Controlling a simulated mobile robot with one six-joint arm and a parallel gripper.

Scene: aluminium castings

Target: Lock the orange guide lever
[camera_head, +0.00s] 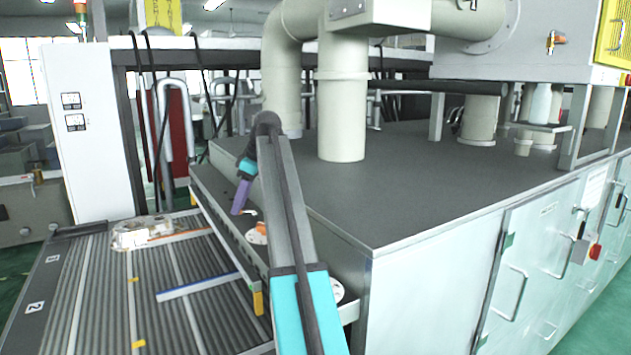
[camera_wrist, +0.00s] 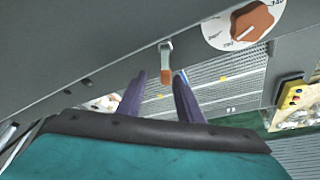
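The guide lever (camera_wrist: 166,61) is a small light-grey lever with an orange end, set on the grey panel and hanging down in the wrist view. My gripper (camera_wrist: 160,80) has two purple fingers standing apart with nothing held. The lever's orange end appears between the fingertips in the picture; I see no contact. In the head view my gripper (camera_head: 238,208) is at the side of the machine, above the ribbed conveyor. There the lever cannot be told apart clearly near the fingers.
An orange dial (camera_wrist: 250,22) on a white scale is right of the lever. A yellow box (camera_wrist: 292,95) with buttons is further right. The ribbed conveyor (camera_head: 85,300) lies below, with a casting (camera_head: 140,232) on it. A grey machine top (camera_head: 420,190) is right of my arm.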

